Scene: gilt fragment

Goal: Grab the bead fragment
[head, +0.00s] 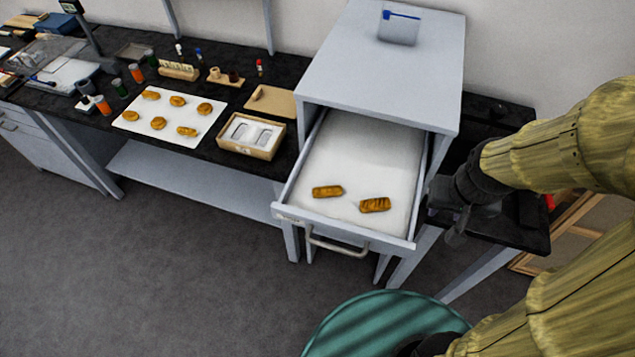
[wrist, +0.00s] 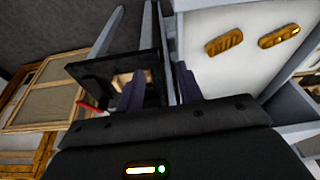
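Two gilt fragments lie apart on the white floor of the open drawer (head: 350,221). The left one (head: 327,191) shows round light dots like beads in the wrist view (wrist: 279,36), so it looks like the bead fragment. The right one (head: 375,205) has slanting grooves, also seen in the wrist view (wrist: 225,41). My gripper (wrist: 158,86) is outside the drawer, to its right in the head view. Its two dark fingers are apart with nothing between them. In the head view the gripper is dark and partly hard to make out.
The grey cabinet (head: 385,65) stands over the drawer. The drawer's side walls and front handle (head: 337,246) stick out. A white sheet (head: 160,128) with several gilt pieces and a box (head: 252,136) lie on the left bench. Wooden frames (wrist: 42,95) lean below right.

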